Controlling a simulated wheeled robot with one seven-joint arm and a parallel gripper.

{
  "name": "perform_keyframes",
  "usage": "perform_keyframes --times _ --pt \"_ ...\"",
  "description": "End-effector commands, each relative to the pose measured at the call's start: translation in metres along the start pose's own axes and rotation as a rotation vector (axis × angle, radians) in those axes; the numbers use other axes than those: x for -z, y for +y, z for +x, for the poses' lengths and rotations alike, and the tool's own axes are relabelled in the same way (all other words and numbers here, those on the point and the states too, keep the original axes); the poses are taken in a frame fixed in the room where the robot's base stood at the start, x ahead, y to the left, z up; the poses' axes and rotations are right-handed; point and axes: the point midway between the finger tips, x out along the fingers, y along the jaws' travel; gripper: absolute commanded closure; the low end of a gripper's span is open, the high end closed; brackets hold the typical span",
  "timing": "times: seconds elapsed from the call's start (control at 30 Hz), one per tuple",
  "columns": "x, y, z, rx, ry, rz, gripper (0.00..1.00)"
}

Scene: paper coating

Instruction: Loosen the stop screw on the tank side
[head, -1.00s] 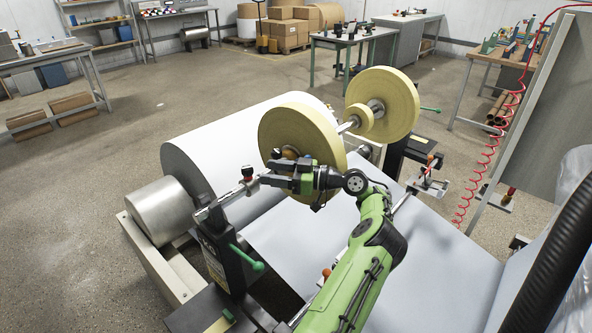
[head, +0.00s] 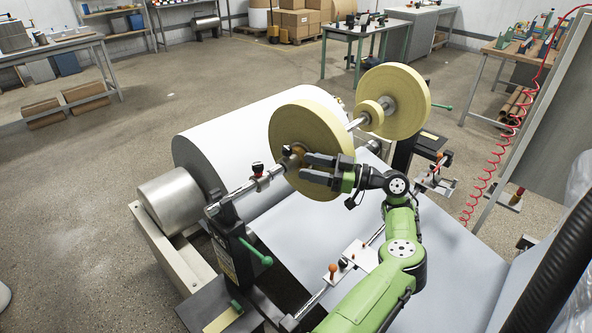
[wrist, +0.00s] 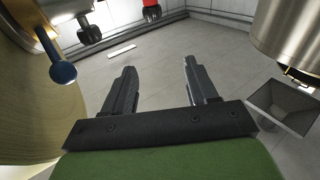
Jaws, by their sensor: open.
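A collar with an upright black and red screw knob (head: 258,170) sits on the steel shaft (head: 236,190), left of the near yellow roll (head: 312,128). I take this knob for a stop screw; which side is the tank side I cannot tell. My gripper (head: 304,167) is open and looks empty. It appears in front of the near roll's left face, its fingers pointing left, apart from the knob. In the wrist view both fingers of my gripper (wrist: 159,66) stand wide apart over floor, with nothing between them.
A big white paper roll (head: 240,135) lies behind the shaft. A green lever (head: 262,255) sticks out from the black stand (head: 232,240). A second yellow roll (head: 400,100) is farther right. The wrist view shows a blue ball knob (wrist: 62,72) at left and a red part (wrist: 151,12) at top.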

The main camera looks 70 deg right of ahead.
Motion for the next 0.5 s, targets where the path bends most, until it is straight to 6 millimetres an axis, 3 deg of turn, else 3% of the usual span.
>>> perform_keyframes --times 0.1,0.23,0.37,0.5 --pt "0.046 -0.017 0.017 -0.012 0.153 -0.038 0.42" --pt "0.075 -0.03 0.035 -0.124 0.27 -0.037 0.42" --pt "0.071 -0.043 0.049 -0.313 0.28 -0.012 0.42" --pt "0.034 -0.065 0.053 -0.557 0.16 0.007 0.42"
